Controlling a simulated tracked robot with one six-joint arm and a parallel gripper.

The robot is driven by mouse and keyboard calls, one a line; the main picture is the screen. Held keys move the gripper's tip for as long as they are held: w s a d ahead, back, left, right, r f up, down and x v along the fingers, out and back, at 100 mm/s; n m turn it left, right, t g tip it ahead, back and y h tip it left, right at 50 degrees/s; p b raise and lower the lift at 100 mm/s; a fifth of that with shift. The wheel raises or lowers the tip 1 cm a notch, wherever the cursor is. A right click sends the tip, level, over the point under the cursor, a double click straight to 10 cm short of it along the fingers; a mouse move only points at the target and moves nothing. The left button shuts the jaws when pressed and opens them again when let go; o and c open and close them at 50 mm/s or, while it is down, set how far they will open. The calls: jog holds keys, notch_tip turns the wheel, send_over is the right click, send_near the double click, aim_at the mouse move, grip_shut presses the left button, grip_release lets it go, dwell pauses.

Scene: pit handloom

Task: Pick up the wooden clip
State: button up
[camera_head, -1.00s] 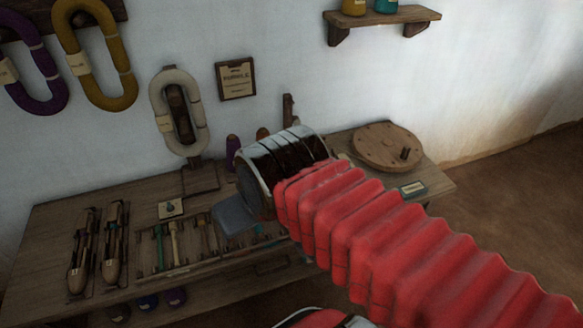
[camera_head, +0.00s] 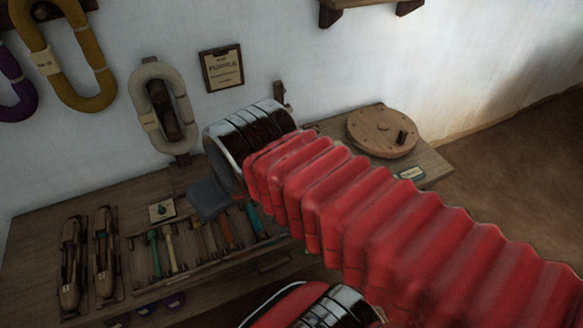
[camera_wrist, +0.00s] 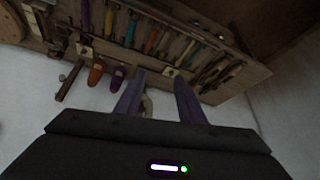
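I cannot identify the wooden clip for certain in either view. An upright wooden piece (camera_head: 280,93) stands by the wall behind my arm, and it seems to show in the wrist view (camera_wrist: 68,82) left of the fingers; its kind is unclear. My gripper (camera_wrist: 160,78) has its two fingers apart, pointing toward the bench. A pale curved thing (camera_wrist: 147,104) shows between the fingers, perhaps the cream skein (camera_head: 160,105), and I see no contact. In the head view only the dark body of my gripper (camera_head: 209,198) shows, above the bench; its fingertips are hidden.
The bench (camera_head: 40,220) carries two shuttles (camera_head: 70,265), a row of coloured-handled tools (camera_head: 170,247) and a round wooden disc (camera_head: 382,130). Orange (camera_wrist: 97,73) and purple (camera_wrist: 118,78) bobbins stand near the fingers. A framed sign (camera_head: 222,68) hangs on the wall. Floor at right is clear.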

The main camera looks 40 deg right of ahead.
jog(key=shift+m, duration=0.3)
jog(key=w+d, duration=0.1)
jog(key=w, duration=0.2)
jog(key=w+d+f, duration=0.1)
jog(key=w+d, duration=0.1)
jog(key=w, duration=0.1)
jog(key=w+d+f, duration=0.1)
jog(key=w+d, duration=0.1)
jog(key=w, duration=0.1)
jog(key=shift+w+d, duration=0.1)
jog(key=shift+w, duration=0.15)
jog(key=w+d+f+m, duration=0.1)
jog(key=w+d+f, duration=0.45)
jog(key=d, duration=0.45)
jog(key=w+d+f+m, duration=0.1)
jog(key=w+d+f, duration=0.4)
jog(key=d+f, duration=0.3)
jog(key=shift+m+g+h, duration=0.3)
jog(key=shift+g+h, duration=0.3)
jog(key=shift+g, duration=0.1)
jog(key=d+f, duration=0.2)
jog(key=d, duration=0.2)
jog(key=d+f, duration=0.3)
jog(key=d, duration=0.1)
jog(key=d+f, duration=0.3)
jog(key=d, duration=0.1)
jog(key=shift+s+d+f, duration=0.1)
jog(key=shift+d, duration=0.05)
jog(key=shift+x, duration=4.3)
jog(key=shift+x, duration=2.6)
